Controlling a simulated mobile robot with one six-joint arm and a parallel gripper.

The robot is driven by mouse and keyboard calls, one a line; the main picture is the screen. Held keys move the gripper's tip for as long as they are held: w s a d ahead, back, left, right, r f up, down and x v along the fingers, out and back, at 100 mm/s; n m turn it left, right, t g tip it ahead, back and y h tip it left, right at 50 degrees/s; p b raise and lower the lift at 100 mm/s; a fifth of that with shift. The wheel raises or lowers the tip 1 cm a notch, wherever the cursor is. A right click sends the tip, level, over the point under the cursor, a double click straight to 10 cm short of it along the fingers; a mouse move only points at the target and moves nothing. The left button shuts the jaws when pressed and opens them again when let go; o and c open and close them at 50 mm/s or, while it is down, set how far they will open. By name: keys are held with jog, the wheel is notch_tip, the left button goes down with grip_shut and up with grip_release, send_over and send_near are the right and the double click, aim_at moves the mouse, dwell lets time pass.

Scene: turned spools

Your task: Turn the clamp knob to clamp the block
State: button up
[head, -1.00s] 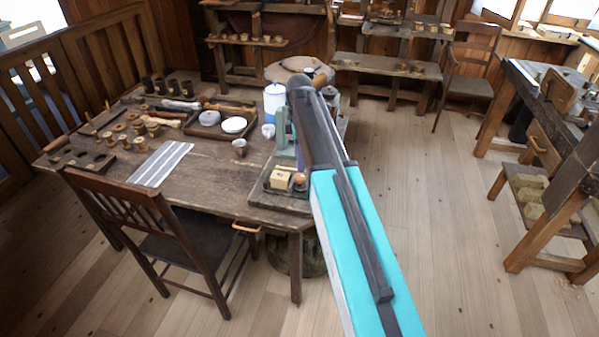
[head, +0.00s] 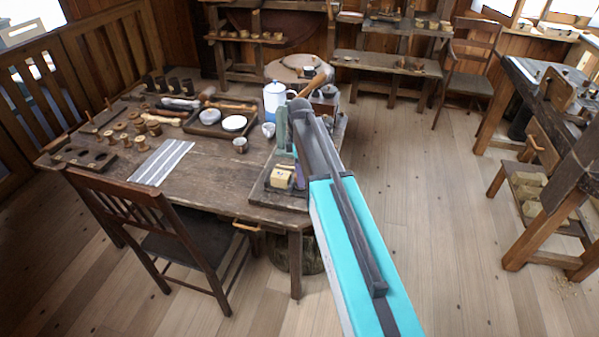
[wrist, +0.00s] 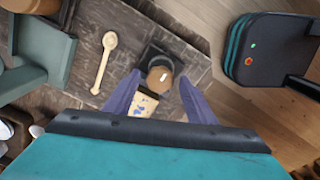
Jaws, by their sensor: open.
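The clamp knob (wrist: 160,80) is a round brown knob with a pale mark on top, seen from above in the wrist view. It sits by a dark clamp body (wrist: 153,54). The pale wooden block (wrist: 144,104) with blue marks is just below the knob in the wrist view; in the head view the block (head: 281,178) sits near the table's front right corner. My gripper (wrist: 159,77) is open, its two purple fingers on either side of the knob, with a gap showing on the right. Whether they touch it, I cannot tell. In the head view my arm and gripper hide the knob.
A wooden spoon (wrist: 104,62) lies left of the knob. On the table stand a white-and-blue pot (head: 274,100), a small cup (head: 240,145) and a tray (head: 205,128) with dishes. A chair (head: 150,225) stands at the table's front.

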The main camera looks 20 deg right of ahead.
jog(key=c, duration=1)
jog(key=shift+c, duration=0.2)
